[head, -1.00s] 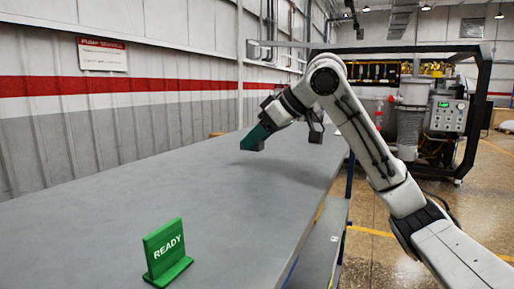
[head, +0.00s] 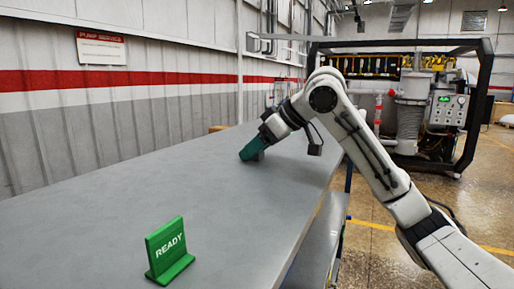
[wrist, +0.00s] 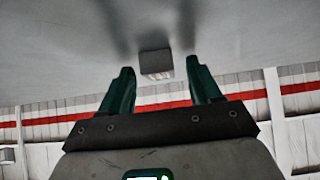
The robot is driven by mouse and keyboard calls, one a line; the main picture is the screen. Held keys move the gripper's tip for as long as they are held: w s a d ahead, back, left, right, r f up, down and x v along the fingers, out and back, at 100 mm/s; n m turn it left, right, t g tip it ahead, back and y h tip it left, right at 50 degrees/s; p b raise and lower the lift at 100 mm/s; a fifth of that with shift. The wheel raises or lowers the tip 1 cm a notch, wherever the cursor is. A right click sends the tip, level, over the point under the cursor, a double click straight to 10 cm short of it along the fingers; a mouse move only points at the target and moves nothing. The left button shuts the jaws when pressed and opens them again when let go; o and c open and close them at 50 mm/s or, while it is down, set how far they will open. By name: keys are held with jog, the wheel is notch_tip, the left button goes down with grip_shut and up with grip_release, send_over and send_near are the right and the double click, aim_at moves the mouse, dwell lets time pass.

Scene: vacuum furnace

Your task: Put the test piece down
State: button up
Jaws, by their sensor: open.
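The test piece, a small grey block (wrist: 155,63), rests on the grey table. In the wrist view it lies between the green fingertips, with a gap on each side. Its near face has a few small pale spots. In the head view a bit of the grey piece (head: 259,156) shows beside the green finger, which hides most of it. My gripper (head: 250,152) is open and tilted down, its fingertips low at the tabletop. Both fingers (wrist: 160,75) show in the wrist view, apart and not touching the piece.
The long grey table (head: 120,225) is mostly bare. A green READY sign (head: 168,250) stands near its front. A ribbed wall with a red stripe (head: 120,81) runs along the left. The furnace rig in a black frame (head: 425,110) stands behind on the right.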

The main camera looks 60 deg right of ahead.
jog(key=shift+r, duration=0.25)
jog(key=b+v, duration=0.2)
jog(key=v, duration=1)
